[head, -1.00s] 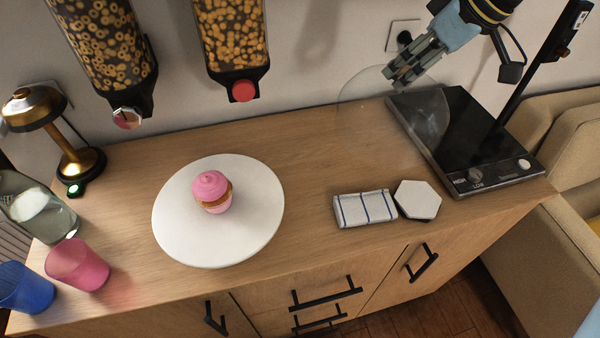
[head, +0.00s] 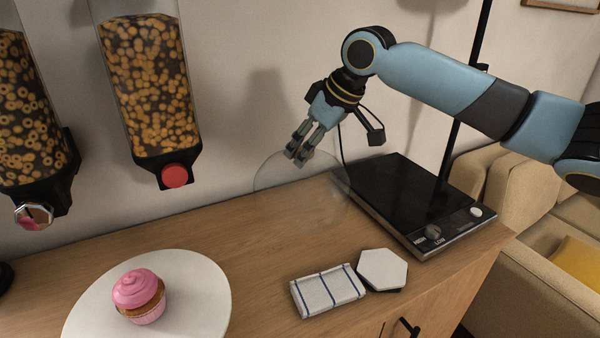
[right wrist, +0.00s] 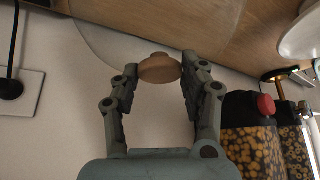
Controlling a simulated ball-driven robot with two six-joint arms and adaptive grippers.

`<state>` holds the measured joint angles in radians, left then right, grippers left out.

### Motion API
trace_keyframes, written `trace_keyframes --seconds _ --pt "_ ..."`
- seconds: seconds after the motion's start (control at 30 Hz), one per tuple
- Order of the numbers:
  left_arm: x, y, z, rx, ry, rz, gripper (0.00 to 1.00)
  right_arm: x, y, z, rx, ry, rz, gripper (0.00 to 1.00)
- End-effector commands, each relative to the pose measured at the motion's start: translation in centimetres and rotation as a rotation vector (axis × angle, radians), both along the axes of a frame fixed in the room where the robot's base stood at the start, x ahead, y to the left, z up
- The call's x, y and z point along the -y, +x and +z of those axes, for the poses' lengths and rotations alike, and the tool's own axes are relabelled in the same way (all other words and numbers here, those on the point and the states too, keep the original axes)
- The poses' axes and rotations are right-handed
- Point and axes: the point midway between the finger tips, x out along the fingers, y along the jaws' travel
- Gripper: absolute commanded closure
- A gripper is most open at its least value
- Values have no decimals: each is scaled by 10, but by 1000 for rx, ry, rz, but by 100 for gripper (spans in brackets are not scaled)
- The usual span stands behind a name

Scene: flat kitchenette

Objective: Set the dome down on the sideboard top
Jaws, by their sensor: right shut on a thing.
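The clear glass dome (head: 290,200) is at the back of the sideboard top (head: 250,250), left of the black hob. My right gripper (head: 300,160) is above it, shut on its knob. In the right wrist view the fingers (right wrist: 160,75) close on both sides of the round tan knob (right wrist: 159,68), and the dome's faint curved edge shows beyond. The dome is upright or nearly so; I cannot tell whether its rim touches the wood. A pink cupcake (head: 140,296) sits uncovered on a white round plate (head: 205,305). My left gripper is out of view.
A black hob (head: 395,195) stands close right of the dome. A folded striped cloth (head: 328,290) and white hexagonal coasters (head: 383,269) lie in front. Two cereal dispensers (head: 150,90) hang on the wall at left. Bare wood lies between plate and dome.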

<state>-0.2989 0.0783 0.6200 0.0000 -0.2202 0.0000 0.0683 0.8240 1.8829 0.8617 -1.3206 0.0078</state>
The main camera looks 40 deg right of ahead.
Motion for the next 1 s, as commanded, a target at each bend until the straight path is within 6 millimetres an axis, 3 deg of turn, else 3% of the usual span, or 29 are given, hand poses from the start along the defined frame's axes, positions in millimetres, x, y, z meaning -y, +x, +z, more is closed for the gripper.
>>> trace_keyframes --seconds 0.17,0.5,0.87,0.9,1.0 --pt "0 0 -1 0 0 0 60 2 18 -10 2 -1 -2 100" --pt "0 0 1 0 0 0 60 2 18 -50 -1 -1 -3 100" --pt "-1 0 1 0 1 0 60 3 18 -54 0 -4 -1 100" --pt "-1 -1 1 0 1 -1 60 3 18 -54 0 -4 -1 51" --pt "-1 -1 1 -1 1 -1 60 3 18 -54 0 -4 -2 38"
